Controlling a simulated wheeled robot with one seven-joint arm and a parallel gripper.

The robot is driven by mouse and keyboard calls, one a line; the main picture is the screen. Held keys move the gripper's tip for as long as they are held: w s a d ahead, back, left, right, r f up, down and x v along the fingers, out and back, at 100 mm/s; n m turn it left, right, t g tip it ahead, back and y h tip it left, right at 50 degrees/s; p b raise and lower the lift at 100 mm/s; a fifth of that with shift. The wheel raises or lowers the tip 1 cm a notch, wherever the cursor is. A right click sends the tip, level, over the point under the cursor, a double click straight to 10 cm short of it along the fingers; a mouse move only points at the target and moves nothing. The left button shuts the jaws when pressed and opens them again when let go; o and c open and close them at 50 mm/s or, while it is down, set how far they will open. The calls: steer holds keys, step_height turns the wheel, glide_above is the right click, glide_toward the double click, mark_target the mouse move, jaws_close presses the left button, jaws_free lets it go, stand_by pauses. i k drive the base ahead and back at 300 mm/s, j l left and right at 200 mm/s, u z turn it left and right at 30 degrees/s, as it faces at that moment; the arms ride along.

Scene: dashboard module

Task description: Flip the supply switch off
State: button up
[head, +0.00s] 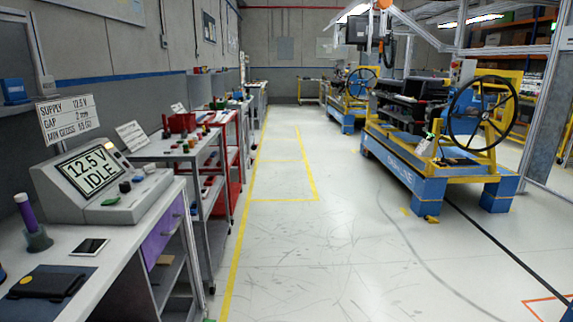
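A grey supply console (95,187) stands on the workbench at the left. Its screen (87,170) reads "12.5V IDLE". My gripper is not in view.
The workbench (120,240) also holds a phone (89,247), a purple-handled tool in a holder (36,238) and a dark flat case (47,284). Red and grey carts (232,150) stand beyond. A blue and yellow dashboard stand (430,180) is at right. The floor between is clear.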

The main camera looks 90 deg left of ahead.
mark_target(106, 202)
steer(key=u, duration=4.35)
steer(key=i+l, duration=0.15)
steer(key=i, duration=0.25)
steer(key=i+l+u, duration=0.1)
steer(key=i, duration=0.25)
steer(key=l, duration=0.1)
